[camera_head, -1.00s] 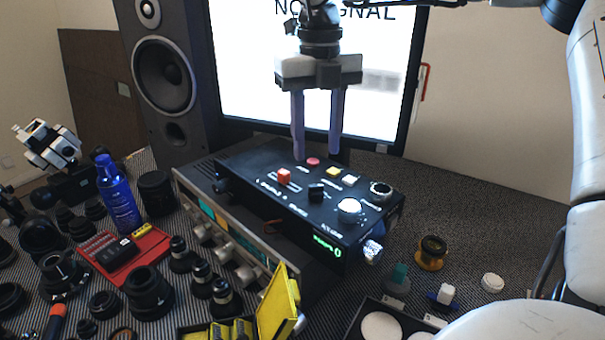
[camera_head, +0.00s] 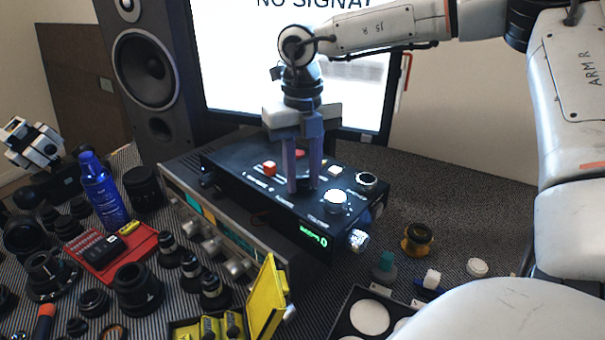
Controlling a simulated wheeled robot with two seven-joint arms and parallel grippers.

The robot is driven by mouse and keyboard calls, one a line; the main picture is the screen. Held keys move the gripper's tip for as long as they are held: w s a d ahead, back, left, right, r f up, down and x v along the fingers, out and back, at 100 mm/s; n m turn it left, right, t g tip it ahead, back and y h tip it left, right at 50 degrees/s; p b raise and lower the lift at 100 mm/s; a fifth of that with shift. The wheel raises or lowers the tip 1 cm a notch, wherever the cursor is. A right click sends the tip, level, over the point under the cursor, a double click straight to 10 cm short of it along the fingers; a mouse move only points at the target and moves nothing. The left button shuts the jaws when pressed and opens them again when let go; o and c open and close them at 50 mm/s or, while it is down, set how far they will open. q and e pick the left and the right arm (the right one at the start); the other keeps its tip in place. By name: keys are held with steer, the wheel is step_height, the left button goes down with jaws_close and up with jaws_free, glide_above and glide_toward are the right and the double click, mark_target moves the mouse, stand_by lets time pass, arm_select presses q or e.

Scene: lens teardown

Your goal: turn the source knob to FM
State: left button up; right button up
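A black control box (camera_head: 232,163) stands in the middle with its panel facing up. Its small panel lettering is too small to read, so I cannot tell which control is labelled source. My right gripper (camera_head: 303,189) points down over the panel with both fingertips low at the spot of a small black knob. The fingers hide that knob, and a narrow gap shows between them. I cannot tell whether they touch it.
A monitor (camera_head: 228,75) and speaker (camera_head: 147,75) are behind. Lenses, a blue bottle (camera_head: 104,190) and a red tray (camera_head: 141,243) crowd the left. An open yellow case (camera_head: 264,298) is in front.

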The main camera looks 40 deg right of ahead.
steer(key=c, duration=0.5)
